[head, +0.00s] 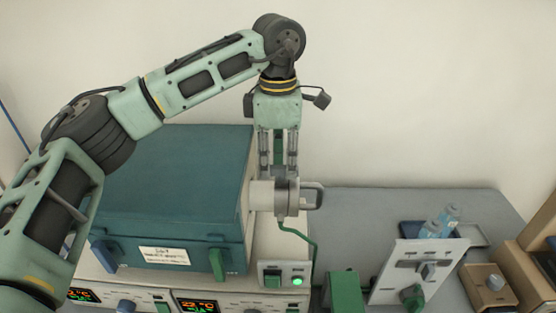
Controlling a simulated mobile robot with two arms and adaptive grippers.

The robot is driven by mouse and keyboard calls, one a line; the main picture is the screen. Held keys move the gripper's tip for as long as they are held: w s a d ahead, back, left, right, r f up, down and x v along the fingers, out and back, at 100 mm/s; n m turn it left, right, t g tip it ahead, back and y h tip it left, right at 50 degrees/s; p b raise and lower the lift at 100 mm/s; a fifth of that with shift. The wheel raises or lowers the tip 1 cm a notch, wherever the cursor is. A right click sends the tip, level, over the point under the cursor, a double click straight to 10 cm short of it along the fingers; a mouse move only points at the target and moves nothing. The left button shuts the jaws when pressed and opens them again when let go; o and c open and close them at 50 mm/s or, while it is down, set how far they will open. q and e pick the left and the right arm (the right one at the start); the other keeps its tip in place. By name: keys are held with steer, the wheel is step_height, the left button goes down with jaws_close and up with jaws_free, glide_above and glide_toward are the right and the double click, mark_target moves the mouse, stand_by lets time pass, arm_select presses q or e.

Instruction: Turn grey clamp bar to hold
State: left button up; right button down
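My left gripper (278,174) points straight down just right of the teal furnace. Its two grey fingers stand apart, with a dark green upright strip (278,148) between them. Whether the fingers press on it I cannot tell. Right below the fingertips is a pale cylinder (262,195) with a grey bracket and loop (306,196) on its right side. A white panel (398,262) to the right carries a grey bar-like piece (428,270) and a green knob (412,296). Which grey piece is the clamp bar I cannot tell for sure. My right gripper does not show.
The teal furnace (180,190) has a blue handle (103,256) and a green handle (216,264). A green cable runs to a switch box (284,274) with a lit green lamp. Blue-capped bottles (440,222) stand in a tray. Bare grey bench (365,210) lies behind the panel.

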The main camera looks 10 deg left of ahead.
mark_target(278, 166)
arm_select(q)
steer(key=shift+o, duration=0.4)
step_height(278, 166, up, 12)
stand_by(0.4)
stand_by(0.3)
